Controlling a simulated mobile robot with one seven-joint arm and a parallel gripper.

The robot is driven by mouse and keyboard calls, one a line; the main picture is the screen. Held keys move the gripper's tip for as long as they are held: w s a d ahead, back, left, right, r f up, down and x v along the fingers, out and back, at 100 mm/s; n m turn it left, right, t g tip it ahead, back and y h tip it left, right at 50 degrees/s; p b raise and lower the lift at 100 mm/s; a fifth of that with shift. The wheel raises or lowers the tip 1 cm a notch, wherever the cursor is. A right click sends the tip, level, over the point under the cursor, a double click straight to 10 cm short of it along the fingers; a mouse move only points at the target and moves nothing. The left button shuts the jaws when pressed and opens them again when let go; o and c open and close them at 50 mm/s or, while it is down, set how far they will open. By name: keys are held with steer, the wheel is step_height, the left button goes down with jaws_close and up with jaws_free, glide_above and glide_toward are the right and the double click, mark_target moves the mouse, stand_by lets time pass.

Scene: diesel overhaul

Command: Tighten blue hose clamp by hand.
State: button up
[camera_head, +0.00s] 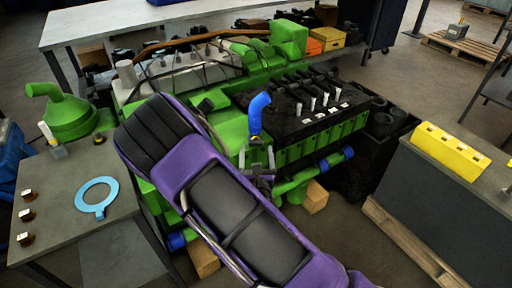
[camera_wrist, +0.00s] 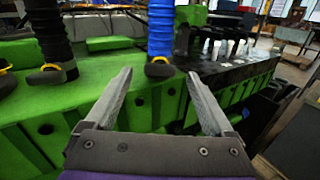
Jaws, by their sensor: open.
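The blue hose (camera_head: 259,112) stands upright on the green engine (camera_head: 232,130). It also shows in the wrist view (camera_wrist: 161,28), top centre. At its foot sits the blue hose's clamp (camera_wrist: 158,68), a dark band and tab with a yellow-orange edge. My gripper (camera_wrist: 160,76) is open and empty. Its two fingers point at the engine, and the clamp appears between the fingertips. I cannot tell whether either finger touches it. In the head view my gripper (camera_head: 257,158) is just below the hose's foot, and the clamp is too small to make out clearly.
In the wrist view, a black hose (camera_wrist: 48,30) with a similar clamp (camera_wrist: 47,76) stands left of my gripper. The black engine top (camera_head: 300,105) with several upright pegs lies to the right. A grey table (camera_head: 65,185) holds a light-blue ring (camera_head: 95,194).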

mark_target(256, 142)
steer(key=shift+w+a, duration=0.1)
steer(key=shift+w, duration=1.35)
steer(key=shift+c, duration=0.3)
steer(key=c, duration=1.3)
steer(key=shift+m, duration=0.4)
steer(key=m, duration=0.6)
steer(key=shift+m, duration=0.3)
steer(key=m, duration=0.6)
steer(key=shift+f+m, duration=0.1)
steer(key=shift+m, duration=0.2)
